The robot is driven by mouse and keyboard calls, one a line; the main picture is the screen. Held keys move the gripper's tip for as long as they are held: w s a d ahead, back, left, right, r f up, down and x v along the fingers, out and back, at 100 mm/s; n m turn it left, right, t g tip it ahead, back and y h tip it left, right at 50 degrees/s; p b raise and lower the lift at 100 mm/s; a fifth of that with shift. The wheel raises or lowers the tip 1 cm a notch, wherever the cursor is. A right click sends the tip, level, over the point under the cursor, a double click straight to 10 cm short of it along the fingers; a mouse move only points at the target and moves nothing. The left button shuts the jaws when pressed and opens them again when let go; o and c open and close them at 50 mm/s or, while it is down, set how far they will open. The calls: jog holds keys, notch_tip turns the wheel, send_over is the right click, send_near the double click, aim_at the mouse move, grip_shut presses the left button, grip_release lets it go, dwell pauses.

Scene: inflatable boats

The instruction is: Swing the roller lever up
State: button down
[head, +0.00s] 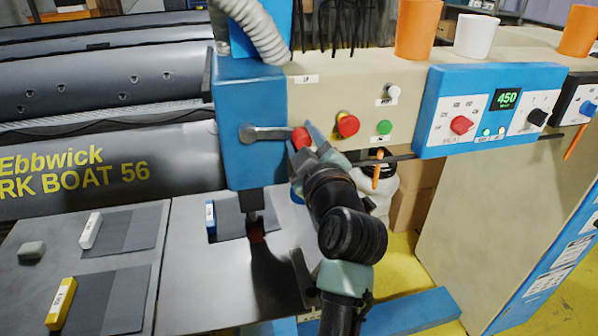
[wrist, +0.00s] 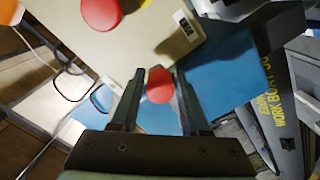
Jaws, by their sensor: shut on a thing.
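The roller lever (head: 268,132) is a grey bar on the blue machine head (head: 245,160). It lies about level, its pivot at the left and a red knob (head: 301,137) at its right end. My gripper (head: 303,141) reaches up from below right, its fingers around the red knob. In the wrist view the red knob (wrist: 159,86) sits between the two finger tips of my gripper (wrist: 160,82), which is shut on it. The grey bar is hidden in the wrist view.
Right of the knob, the beige panel holds a red stop button (head: 347,125) and a green button (head: 384,127). A blue heat control box (head: 490,110) stands farther right. Below lies a metal table (head: 180,280) with grey fabric strips. A grey boat tube (head: 100,160) is behind left.

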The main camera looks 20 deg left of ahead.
aim_at(286, 96)
notch_tip(286, 96, up, 2)
jog(key=shift+d+n+b, duration=0.15)
jog(key=shift+n+b, duration=0.85)
jog(key=shift+b, duration=0.1)
jog(key=r+n+b, duration=0.2)
jog(key=shift+s+a+n, duration=0.15)
jog(key=shift+a+n, duration=0.1)
jog(key=shift+n, duration=0.05)
jog(key=shift+s+a+r+n+b, duration=0.1)
jog(key=shift+a+r+n+b, duration=0.05)
jog(key=shift+r+n+b, duration=0.35)
jog(key=shift+s+a+r+n+b, duration=0.1)
jog(key=shift+a+r+n+b, duration=0.05)
jog(key=shift+r+n+b, duration=0.3)
jog(key=shift+s+a+r+n+b, duration=0.2)
jog(key=shift+a+r+n+b, duration=0.25)
jog(key=shift+n, duration=0.4)
jog(key=shift+r, duration=0.1)
jog(key=c, duration=0.5)
grip_release()
jog(key=shift+f, duration=0.2)
